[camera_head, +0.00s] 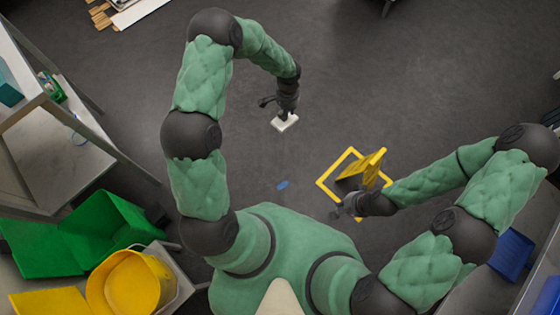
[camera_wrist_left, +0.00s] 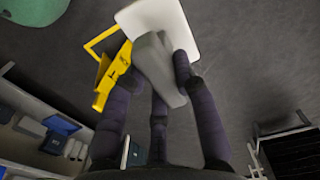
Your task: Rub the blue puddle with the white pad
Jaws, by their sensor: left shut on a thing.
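The blue puddle (camera_head: 282,185) is a small flat patch on the dark floor, in front of my body in the head view. My left gripper (camera_head: 286,112) is shut on the white pad (camera_head: 285,123), beyond the puddle. In the left wrist view the pad is a white plate (camera_wrist_left: 164,17) with a grey block-like handle (camera_wrist_left: 158,70) between my dark fingers. The pad is apart from the puddle; I cannot tell whether it touches the floor. My right gripper (camera_head: 341,206) is right of the puddle; its fingers are too small to read.
A yellow folding frame (camera_head: 327,181) stands on the floor just beyond my right gripper, right of the puddle. Green (camera_head: 45,247) and yellow (camera_head: 135,283) bins and a shelf (camera_head: 65,135) are at the left. A blue bin (camera_head: 511,254) is at the right. The floor between pad and puddle is clear.

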